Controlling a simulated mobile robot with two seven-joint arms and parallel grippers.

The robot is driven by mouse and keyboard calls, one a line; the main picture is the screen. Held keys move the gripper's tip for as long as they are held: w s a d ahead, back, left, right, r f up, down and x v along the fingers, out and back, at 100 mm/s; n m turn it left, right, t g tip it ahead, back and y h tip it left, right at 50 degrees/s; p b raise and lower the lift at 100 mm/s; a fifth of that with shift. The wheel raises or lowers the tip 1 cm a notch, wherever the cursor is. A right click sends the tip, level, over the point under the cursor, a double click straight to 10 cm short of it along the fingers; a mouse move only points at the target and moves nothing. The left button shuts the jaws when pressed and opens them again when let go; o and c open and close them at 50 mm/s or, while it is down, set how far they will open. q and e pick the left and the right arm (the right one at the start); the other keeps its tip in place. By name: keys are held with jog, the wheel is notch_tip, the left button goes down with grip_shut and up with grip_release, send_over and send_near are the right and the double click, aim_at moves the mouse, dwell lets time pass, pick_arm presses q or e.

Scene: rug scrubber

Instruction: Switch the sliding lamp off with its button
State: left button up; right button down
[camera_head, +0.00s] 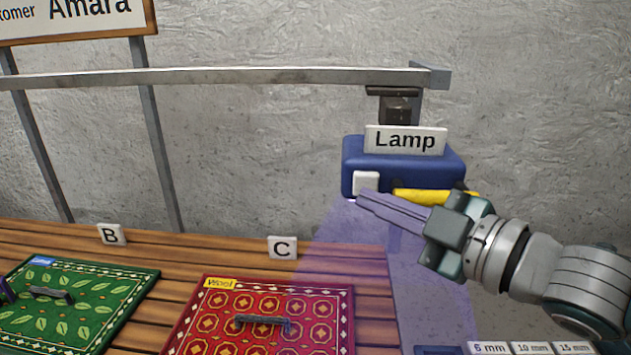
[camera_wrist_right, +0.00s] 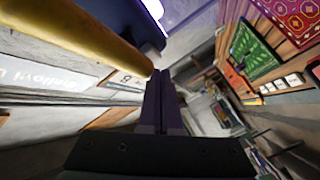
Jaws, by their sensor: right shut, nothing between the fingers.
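The lamp (camera_head: 400,163) is a blue box with a "Lamp" sign, hanging from a metal rail. A violet glow falls from it onto the table. Its white square button (camera_head: 366,181) is on the front left, and a yellow handle (camera_head: 425,196) is on the front right. My right gripper (camera_head: 362,198) is shut and empty, with its fingertips at the button's lower edge; I cannot tell whether they touch. The right wrist view shows the closed fingers (camera_wrist_right: 160,80) beside the yellow handle (camera_wrist_right: 80,40). A dark purple piece at the head view's left edge may be my left gripper (camera_head: 5,291).
The rail (camera_head: 220,75) runs along the wall above the wooden table (camera_head: 240,250). A green rug (camera_head: 78,305) lies by sign B and a red rug (camera_head: 265,318) by sign C, each with a handle. Size labels (camera_head: 530,348) show at the bottom right.

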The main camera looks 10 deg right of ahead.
jog(key=shift+w+d, duration=0.15)
jog(key=shift+w, duration=0.25)
jog(key=shift+w+d+f+b, duration=0.1)
jog(key=shift+w+b, duration=0.25)
jog(key=shift+b, duration=0.15)
jog(key=shift+s, duration=0.15)
dwell(0.4)
jog(key=shift+s+a+p, duration=0.2)
jog(key=shift+s+p, duration=0.4)
